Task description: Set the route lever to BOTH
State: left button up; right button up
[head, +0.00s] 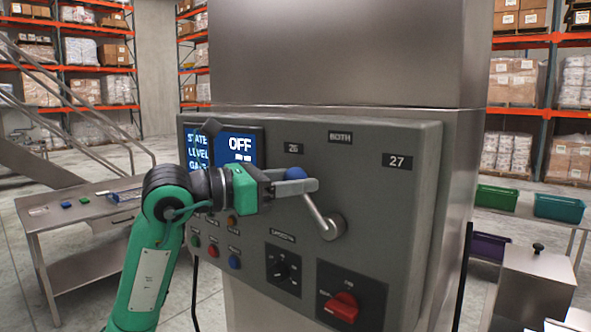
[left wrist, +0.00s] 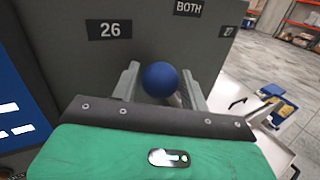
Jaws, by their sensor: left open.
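The route lever (head: 320,214) is on the grey control panel (head: 379,237). Its metal arm slants up and left from a round hub, toward the 26 label (head: 293,148). Its blue ball knob (head: 297,174) is at my left gripper (head: 296,187). In the left wrist view the knob (left wrist: 161,79) sits between the two open fingers (left wrist: 161,90); I cannot tell whether either touches it. The BOTH label (head: 340,137) is at the panel's top, above the hub, and the 27 label (head: 398,162) is to the right. My right gripper is not in view.
A screen (head: 236,149) reading OFF is partly behind my left arm. Below the lever are a small black knob (head: 283,270) and a red rotary switch (head: 342,307). Coloured buttons (head: 235,262) sit lower left. A side table (head: 85,221) stands at left.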

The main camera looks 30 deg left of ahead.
pick_arm(q)
jog(key=shift+w+d, duration=0.15)
jog(key=shift+w, duration=0.1)
grip_shut()
